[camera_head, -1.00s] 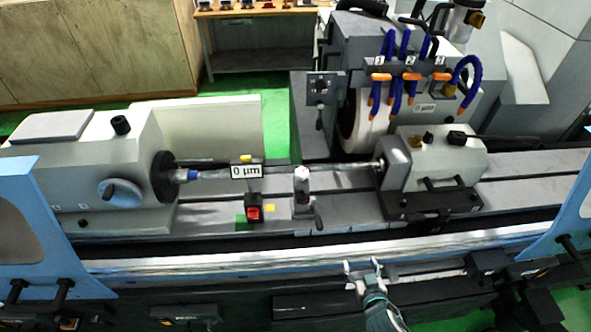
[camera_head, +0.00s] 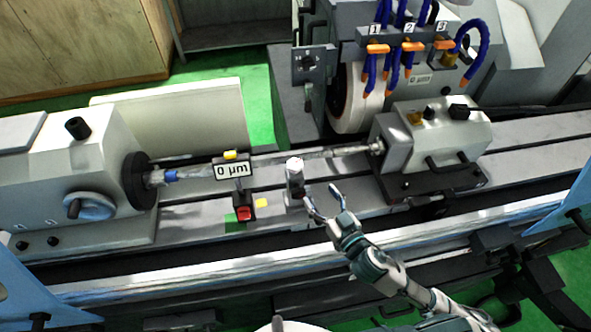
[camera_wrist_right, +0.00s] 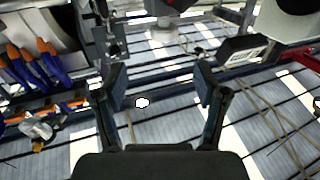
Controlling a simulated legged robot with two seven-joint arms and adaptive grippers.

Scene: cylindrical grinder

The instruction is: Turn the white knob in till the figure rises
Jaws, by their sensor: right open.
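The white knob (camera_head: 295,166) tops a short upright post on the machine bed, left of my right gripper. The readout sign (camera_head: 231,170) left of it shows the figure 0 µm. My right gripper (camera_head: 320,190) is open and empty, with its fingers pointing at the post. Its fingertips are close to the post's right side, and I cannot tell whether they touch it. In the right wrist view a small white hexagonal shape (camera_wrist_right: 142,103), likely the knob, shows between the two open fingers (camera_wrist_right: 162,82). My left gripper is not in view.
A workpiece bar (camera_head: 260,160) runs behind the post between the headstock (camera_head: 65,160) and the tailstock (camera_head: 455,140). A red button (camera_head: 244,213) sits below the sign. The grinding wheel (camera_head: 347,98) and blue hoses (camera_head: 466,50) stand behind. The rail (camera_head: 190,282) crosses in front.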

